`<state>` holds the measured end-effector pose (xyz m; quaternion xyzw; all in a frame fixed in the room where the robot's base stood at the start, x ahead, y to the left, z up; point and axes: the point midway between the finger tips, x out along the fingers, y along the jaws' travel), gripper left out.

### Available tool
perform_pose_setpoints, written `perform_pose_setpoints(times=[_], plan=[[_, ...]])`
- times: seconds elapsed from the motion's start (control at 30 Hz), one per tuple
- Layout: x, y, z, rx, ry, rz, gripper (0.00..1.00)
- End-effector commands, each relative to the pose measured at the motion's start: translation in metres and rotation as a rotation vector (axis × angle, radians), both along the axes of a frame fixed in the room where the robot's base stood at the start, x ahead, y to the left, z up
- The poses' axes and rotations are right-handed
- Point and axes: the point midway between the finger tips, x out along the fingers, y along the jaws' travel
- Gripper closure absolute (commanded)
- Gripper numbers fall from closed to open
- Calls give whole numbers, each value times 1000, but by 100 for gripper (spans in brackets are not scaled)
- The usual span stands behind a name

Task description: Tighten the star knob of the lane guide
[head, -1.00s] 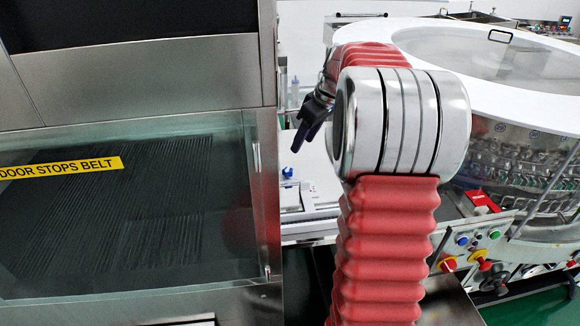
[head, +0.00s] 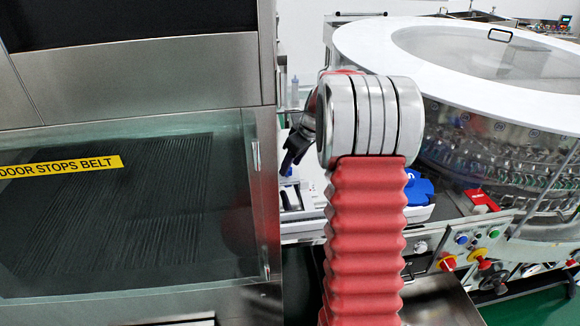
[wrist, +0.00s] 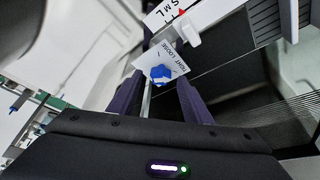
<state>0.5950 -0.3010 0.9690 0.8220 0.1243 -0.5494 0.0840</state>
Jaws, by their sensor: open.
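The blue star knob (wrist: 160,75) sits on a white plate (wrist: 177,62) lettered "TIGHT" and "LOOSE" in the wrist view. My gripper (wrist: 159,88) is open, with one dark purple finger on each side of the knob's near side. The knob appears between or just past the fingertips; I cannot tell whether they touch it. In the head view my gripper (head: 288,166) points down over the white bench left of my arm, and the knob is not clearly visible.
A glass-fronted cabinet (head: 60,230) with a "DOOR STOPS BELT" label stands left. The round washer (head: 370,40) stands right, with a control panel (head: 480,255) below. A blue object (head: 418,188) lies behind my arm. Another blue knob (wrist: 14,108) shows at the wrist view's left.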

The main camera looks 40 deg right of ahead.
Motion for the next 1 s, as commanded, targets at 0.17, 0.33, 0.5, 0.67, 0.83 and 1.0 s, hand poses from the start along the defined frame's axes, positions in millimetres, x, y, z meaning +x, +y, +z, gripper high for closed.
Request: perform_pose_setpoints(times=[0.17,0.33,0.5,0.67,0.83,1.0], plan=[[5,2,-13,0,0,1,55],[6,2,-15,0,0,1,55],[6,2,-15,0,0,0,57],[6,2,-15,-1,0,-1,68],[5,1,-15,-1,0,-1,80],[5,1,-15,-1,0,-1,92]])
